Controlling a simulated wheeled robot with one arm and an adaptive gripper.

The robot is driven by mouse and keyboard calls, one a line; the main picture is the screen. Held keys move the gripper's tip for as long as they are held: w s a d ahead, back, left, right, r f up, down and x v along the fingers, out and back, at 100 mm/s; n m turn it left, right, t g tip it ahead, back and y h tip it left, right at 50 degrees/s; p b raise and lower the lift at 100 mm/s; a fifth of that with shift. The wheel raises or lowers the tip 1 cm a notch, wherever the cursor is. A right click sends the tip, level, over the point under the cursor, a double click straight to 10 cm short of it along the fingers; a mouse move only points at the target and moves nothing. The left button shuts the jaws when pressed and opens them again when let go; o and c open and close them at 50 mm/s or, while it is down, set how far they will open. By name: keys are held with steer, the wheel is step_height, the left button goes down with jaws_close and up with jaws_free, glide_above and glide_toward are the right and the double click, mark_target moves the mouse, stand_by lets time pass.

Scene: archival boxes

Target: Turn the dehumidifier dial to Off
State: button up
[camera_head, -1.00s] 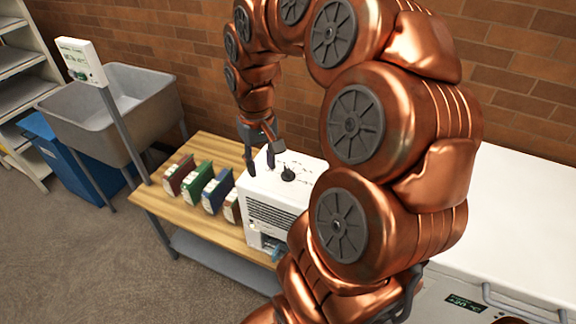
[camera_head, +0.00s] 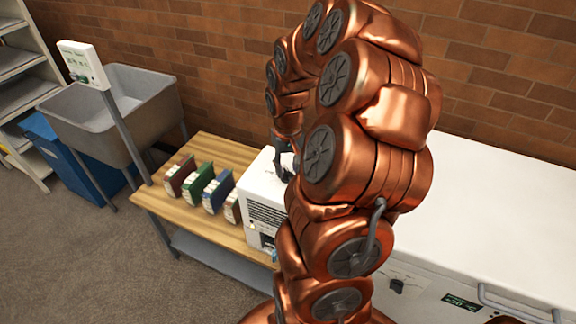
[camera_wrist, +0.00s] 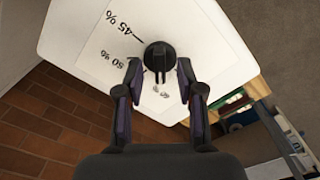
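The dehumidifier is a white box (camera_head: 262,190) with a dark vented front, standing on the wooden bench; my arm hides its right part in the head view. Its black dial (camera_wrist: 159,57) shows in the wrist view on the white top, with printed marks around it; "45 %" and "50 %" are readable, and another mark is partly hidden. No Off mark is readable. My gripper (camera_wrist: 160,88) is open, its two fingers spread to either side just below the dial in the picture. I cannot tell whether they touch it. In the head view the gripper (camera_head: 284,160) is partly hidden by my arm.
Several binders or boxes (camera_head: 201,187) stand on the wooden bench (camera_head: 158,204) left of the dehumidifier. A grey sink (camera_head: 125,105) and a white panel on a post (camera_head: 82,65) stand further left. A white chest unit (camera_head: 490,210) is at right; a brick wall is behind.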

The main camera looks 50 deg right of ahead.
steer(key=shift+f, duration=0.5)
jaws_close()
